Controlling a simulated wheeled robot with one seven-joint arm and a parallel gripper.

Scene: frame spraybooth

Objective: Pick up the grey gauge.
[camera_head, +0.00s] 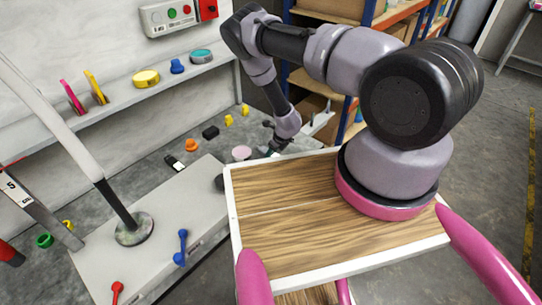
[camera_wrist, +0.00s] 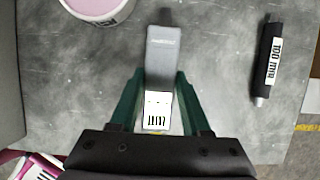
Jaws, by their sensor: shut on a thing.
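The grey gauge (camera_wrist: 161,50) is a flat, narrow grey piece with a white label at its near end. It lies lengthwise between the two green fingers of my gripper (camera_wrist: 160,82) in the wrist view. The fingers are shut on its sides, and its far end sticks out past them. Whether it touches the grey surface below cannot be told. In the head view my gripper (camera_head: 268,151) is low over the grey worktop, behind the wooden board, and the gauge cannot be made out there.
A pink-topped round pot (camera_wrist: 93,9) stands at upper left. An orange knob (camera_head: 191,145) and a black block (camera_head: 210,132) lie farther back. Stocked shelves (camera_head: 312,82) stand behind.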

